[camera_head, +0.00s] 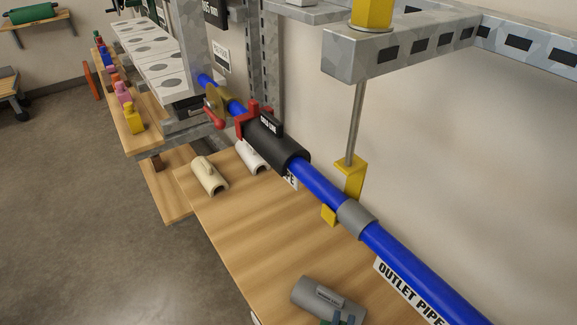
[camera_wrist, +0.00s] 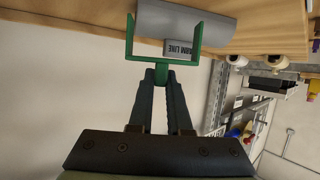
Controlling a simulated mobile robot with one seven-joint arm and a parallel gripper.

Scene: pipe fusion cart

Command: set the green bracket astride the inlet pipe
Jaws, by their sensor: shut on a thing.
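My gripper (camera_wrist: 163,78) is shut on the stem of the green bracket (camera_wrist: 162,62), a U-shaped fork whose two prongs point away from the jaws in the wrist view. In the head view only a small bit of green shows at the bottom edge, by a grey pipe cover (camera_head: 318,294). That grey cover also shows in the wrist view (camera_wrist: 172,18), behind the prongs; I cannot tell whether they touch. The blue pipe (camera_head: 315,184) runs from upper left to lower right in the head view. Its lower-right length carries an "OUTLET PIPE" label; no inlet label is clearly readable.
A black sleeve (camera_head: 271,140) and red clamp (camera_head: 243,122) sit on the pipe, with a grey collar (camera_head: 357,218) farther down. A yellow hanger (camera_head: 350,179) drops from a steel beam. Cream (camera_head: 208,176) and white covers lie on the wooden bench (camera_head: 260,235), whose middle is clear.

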